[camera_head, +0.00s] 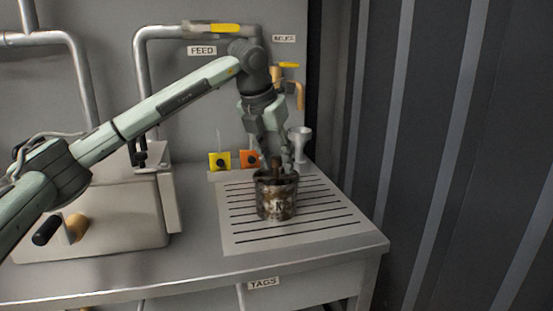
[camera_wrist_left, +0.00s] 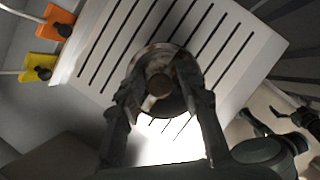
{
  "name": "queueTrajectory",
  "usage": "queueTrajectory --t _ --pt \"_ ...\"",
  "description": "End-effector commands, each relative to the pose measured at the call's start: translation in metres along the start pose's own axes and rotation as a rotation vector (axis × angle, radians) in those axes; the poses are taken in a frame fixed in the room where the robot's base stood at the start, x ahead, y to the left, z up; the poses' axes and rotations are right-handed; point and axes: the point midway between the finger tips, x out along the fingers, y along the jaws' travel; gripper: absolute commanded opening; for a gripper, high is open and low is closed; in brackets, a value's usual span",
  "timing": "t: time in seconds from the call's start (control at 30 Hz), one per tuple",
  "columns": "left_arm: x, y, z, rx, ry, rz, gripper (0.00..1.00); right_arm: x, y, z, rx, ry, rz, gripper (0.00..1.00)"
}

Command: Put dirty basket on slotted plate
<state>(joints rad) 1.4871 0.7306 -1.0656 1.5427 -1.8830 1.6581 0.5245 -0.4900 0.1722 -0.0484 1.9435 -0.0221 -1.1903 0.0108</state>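The dirty basket (camera_head: 277,197) is a rusty, stained cylinder with a post (camera_head: 276,163) rising from its middle. It stands upright on the slotted plate (camera_head: 237,236), toward the plate's middle. My left gripper (camera_head: 276,164) points down just over the basket. Its fingers are spread on either side of the post, with gaps visible. In the left wrist view the gripper (camera_wrist_left: 156,82) straddles the basket (camera_wrist_left: 159,58), seen from above, and the slotted plate (camera_wrist_left: 235,48) lies beneath. Whether a fingertip touches the basket's rim is hard to tell. My right gripper is not in view.
Yellow (camera_head: 219,161) and orange (camera_head: 250,159) tags stand behind the plate. A pale funnel-like piece (camera_head: 300,143) stands at the back right. A grey box (camera_head: 110,215) fills the counter's left. The plate's front and right are clear, beside a corrugated wall (camera_head: 450,150).

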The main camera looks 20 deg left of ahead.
Motion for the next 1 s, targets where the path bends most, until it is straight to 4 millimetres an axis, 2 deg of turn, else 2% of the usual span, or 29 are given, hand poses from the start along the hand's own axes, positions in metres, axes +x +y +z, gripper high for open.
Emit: queueTrajectory --t 0.3,0.43,0.57,0.8,1.0 --pt "-0.001 0.0 0.0 0.0 0.0 0.0 0.42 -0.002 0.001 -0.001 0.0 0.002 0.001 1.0" --pt "-0.009 0.0 0.001 0.0 -0.002 0.0 0.42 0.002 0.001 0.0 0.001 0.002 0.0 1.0" --pt "-0.033 0.0 0.002 0.001 -0.004 0.0 0.42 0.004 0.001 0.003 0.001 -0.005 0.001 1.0" --pt "-0.085 0.0 0.002 0.0 -0.003 0.0 0.42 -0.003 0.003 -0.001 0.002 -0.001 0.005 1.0" --pt "-0.113 0.0 0.001 0.0 -0.001 0.0 0.42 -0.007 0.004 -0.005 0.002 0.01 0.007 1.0"
